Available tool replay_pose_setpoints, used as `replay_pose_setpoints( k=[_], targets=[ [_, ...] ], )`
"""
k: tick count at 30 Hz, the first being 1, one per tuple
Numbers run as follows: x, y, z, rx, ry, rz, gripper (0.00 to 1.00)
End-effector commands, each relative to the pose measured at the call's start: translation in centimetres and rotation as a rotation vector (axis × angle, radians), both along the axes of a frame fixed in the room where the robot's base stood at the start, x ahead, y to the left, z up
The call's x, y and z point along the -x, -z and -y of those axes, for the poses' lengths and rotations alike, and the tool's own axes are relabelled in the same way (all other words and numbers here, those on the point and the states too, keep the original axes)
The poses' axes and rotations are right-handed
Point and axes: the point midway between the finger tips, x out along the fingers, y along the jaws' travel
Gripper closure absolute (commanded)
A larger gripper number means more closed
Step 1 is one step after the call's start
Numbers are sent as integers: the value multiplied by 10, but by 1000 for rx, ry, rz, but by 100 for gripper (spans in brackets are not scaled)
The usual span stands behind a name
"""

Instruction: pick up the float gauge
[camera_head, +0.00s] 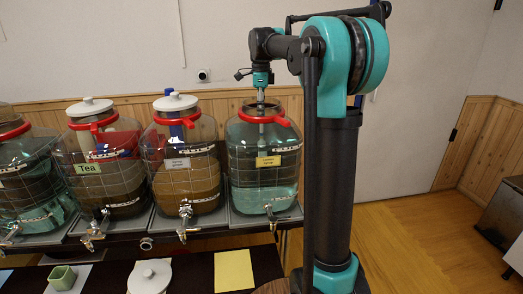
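My gripper (260,92) points down over the open mouth of the rightmost jar (262,190), which has a red collar, a yellow label and pale teal liquid. A thin grey upright piece (261,122) shows below the gripper and inside the jar's neck; it may be the float gauge. The fingers are too small to make out, so I cannot tell whether they are open or closed on it. No other thing in view looks clearly like a float gauge.
Several tapped jars stand in a row, including one labelled Tea (105,185) with a white lid. Open wooden floor (405,250) lies right.

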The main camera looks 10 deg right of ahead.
Motion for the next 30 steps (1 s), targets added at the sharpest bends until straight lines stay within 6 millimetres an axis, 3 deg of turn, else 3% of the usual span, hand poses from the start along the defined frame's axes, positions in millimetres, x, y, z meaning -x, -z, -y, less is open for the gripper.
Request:
replay_pose_setpoints(
  k=[8,18,26,30],
  targets=[
    [1,20,0,0,0,0,64],
    [7,63,2,0,0,0,64],
    [7,66,2,0,0,0,64],
    [7,66,2,0,0,0,77]
  ],
)
